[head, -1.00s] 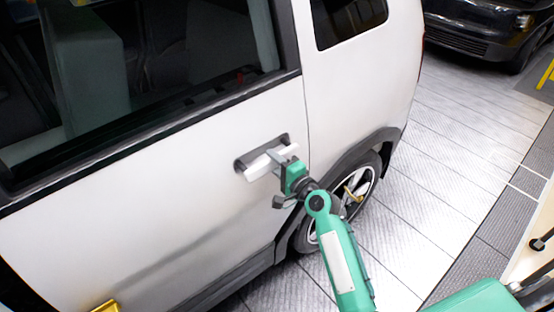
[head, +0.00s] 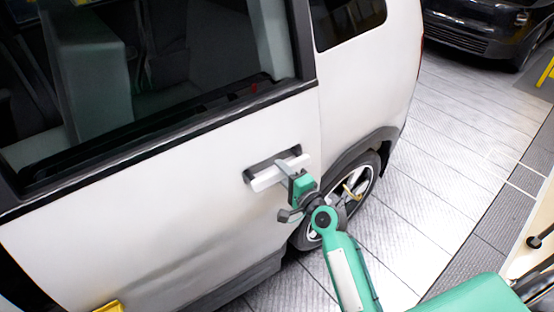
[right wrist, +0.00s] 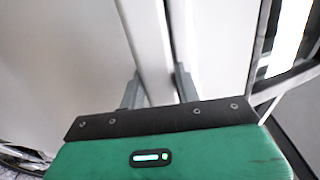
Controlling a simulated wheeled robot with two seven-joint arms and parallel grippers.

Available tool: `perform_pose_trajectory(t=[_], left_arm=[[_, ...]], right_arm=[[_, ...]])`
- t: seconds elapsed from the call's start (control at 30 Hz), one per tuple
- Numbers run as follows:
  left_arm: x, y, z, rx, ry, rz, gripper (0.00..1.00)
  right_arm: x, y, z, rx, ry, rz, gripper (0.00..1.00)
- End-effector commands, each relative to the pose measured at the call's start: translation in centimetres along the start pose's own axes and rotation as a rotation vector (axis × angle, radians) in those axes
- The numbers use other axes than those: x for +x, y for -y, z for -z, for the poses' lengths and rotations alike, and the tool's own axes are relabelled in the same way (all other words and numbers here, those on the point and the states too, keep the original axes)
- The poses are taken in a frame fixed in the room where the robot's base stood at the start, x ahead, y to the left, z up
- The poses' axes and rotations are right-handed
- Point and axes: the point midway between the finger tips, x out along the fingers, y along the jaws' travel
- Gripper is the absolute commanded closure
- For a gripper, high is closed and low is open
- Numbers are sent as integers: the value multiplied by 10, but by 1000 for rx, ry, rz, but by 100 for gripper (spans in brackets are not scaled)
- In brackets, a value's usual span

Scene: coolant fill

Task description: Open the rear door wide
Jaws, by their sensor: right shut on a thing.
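The white rear door (head: 150,240) of the car fills the left of the head view, its dark window above. Its rear edge stands slightly out from the body side, so it looks a little ajar. The pale bar handle (head: 266,179) sits in a dark recess near that edge. My right gripper (head: 286,170) is shut on the rear end of the handle. In the right wrist view the handle (right wrist: 148,40) runs between the grey fingers of the right gripper (right wrist: 157,88). My left gripper is not in view.
The rear wheel (head: 350,195) is close behind my right gripper. A black car (head: 485,30) is parked at the back right. The grey tiled floor (head: 440,150) beside the car is clear. A yellow object (head: 110,306) shows at the bottom left edge.

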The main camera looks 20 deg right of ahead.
Motion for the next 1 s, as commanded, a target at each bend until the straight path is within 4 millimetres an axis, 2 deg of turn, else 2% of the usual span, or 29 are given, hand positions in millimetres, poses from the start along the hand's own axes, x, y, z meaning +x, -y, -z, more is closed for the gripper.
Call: perform_pose_trajectory(t=[0.23, 0.8, 1.0], left_arm=[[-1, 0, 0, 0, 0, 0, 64], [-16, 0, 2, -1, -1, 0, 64], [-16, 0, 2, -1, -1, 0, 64]], right_arm=[[-2, -2, 1, 0, -6, -4, 99], [-40, -2, -4, -1, -65, -5, 99], [-44, -2, -4, -1, -72, -4, 99]])
